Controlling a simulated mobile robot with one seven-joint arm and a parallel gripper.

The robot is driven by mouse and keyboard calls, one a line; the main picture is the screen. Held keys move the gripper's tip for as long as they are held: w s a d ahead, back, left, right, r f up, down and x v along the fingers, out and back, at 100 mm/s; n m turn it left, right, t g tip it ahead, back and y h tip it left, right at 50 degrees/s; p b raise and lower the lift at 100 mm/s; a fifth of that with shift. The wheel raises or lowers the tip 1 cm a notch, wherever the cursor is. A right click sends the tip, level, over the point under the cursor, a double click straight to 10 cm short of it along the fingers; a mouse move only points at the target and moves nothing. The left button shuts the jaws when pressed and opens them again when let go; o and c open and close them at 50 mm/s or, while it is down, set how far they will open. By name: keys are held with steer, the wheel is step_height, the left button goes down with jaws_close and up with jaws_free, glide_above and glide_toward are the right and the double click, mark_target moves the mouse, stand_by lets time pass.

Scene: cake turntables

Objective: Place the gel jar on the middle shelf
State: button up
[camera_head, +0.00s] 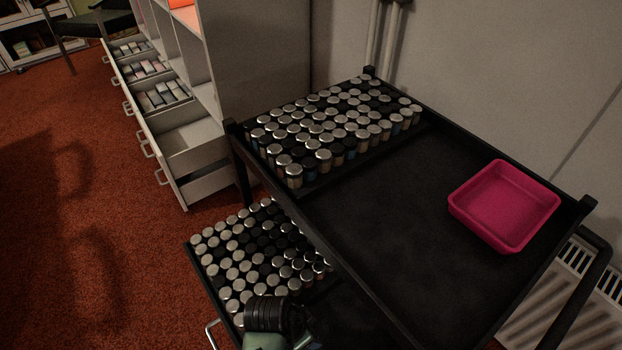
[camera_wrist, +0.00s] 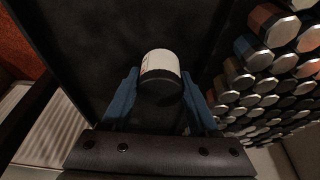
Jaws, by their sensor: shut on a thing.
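The gel jar (camera_wrist: 160,66), with a whitish body and a black end, is between the two blue fingers of my gripper (camera_wrist: 158,92) in the wrist view. The gripper is shut on it. A bare dark surface (camera_wrist: 95,40) lies behind the jar; I cannot tell whether the jar touches it. In the head view, the shelf below the cart's top (camera_head: 205,285) holds rows of jars. My wrist shows at its front edge; the fingers and held jar are hidden there.
The cart's top shelf (camera_head: 385,225) overhangs the lower one. It carries packed jars (camera_head: 330,125) and a pink tray (camera_head: 505,205), with bare room between. Close rows of jars (camera_wrist: 260,90) stand at the right in the wrist view. Open drawers (camera_head: 195,145) stand behind left.

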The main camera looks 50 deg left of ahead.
step_height(320, 180, down, 4)
steer(key=shift+f+b, duration=0.15)
steer(key=shift+b, duration=0.7)
steer(key=o, duration=1.4)
steer(key=p+v, duration=0.4)
steer(key=v, duration=0.8)
steer(key=shift+p, duration=0.4)
